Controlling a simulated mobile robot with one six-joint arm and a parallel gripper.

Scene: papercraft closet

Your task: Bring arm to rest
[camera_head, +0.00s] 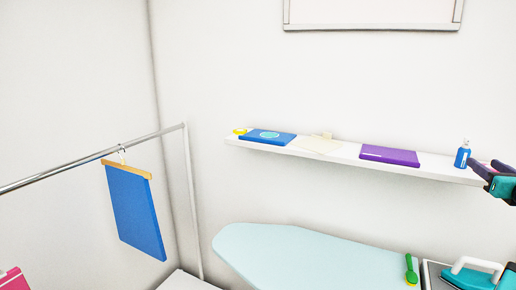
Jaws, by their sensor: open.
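My gripper (496,178) shows at the right edge of the head view, dark with teal parts. It is open and nothing shows between its fingers. It is in front of the right end of the white wall shelf (345,155), just right of a small blue bottle (462,155). I cannot tell how far it is from the shelf. Most of my arm is outside the picture.
The shelf also bears a blue folder (284,138), a cream sheet (316,145) and a purple folder (390,156). Below stand a pale ironing board (300,258), a green brush (410,270) and a teal iron (470,277). A blue cloth (135,212) hangs from a rail (85,160) at left.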

